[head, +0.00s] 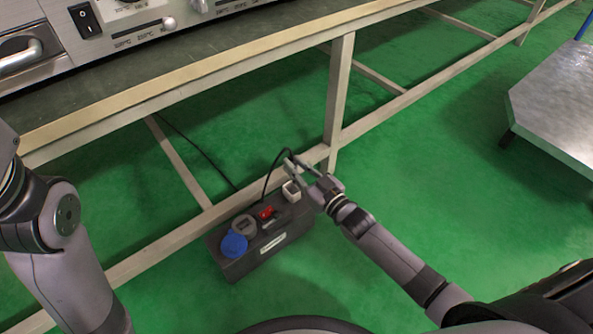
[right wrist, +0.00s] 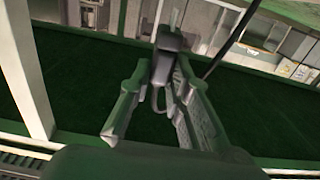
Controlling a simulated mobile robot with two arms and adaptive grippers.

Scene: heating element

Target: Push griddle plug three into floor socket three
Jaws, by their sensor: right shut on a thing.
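The dark floor socket box (head: 262,248) stands on the green floor beside the bench's lower rail. Its top carries a blue round cover (head: 234,245), a grey round socket (head: 243,225), a red switch (head: 267,213) and a white square socket (head: 291,191). My right gripper (head: 298,168) is just above the white socket's end of the box. In the right wrist view it is shut on the dark griddle plug (right wrist: 172,62), which sits between the fingertips. A black cable (head: 270,177) loops up to the plug. I cannot read socket numbers. My left gripper is out of view.
The bench rail (head: 170,243) and leg (head: 339,95) run close to the box. The griddle front with a black switch (head: 85,20) is above. A metal table (head: 555,100) stands at right.

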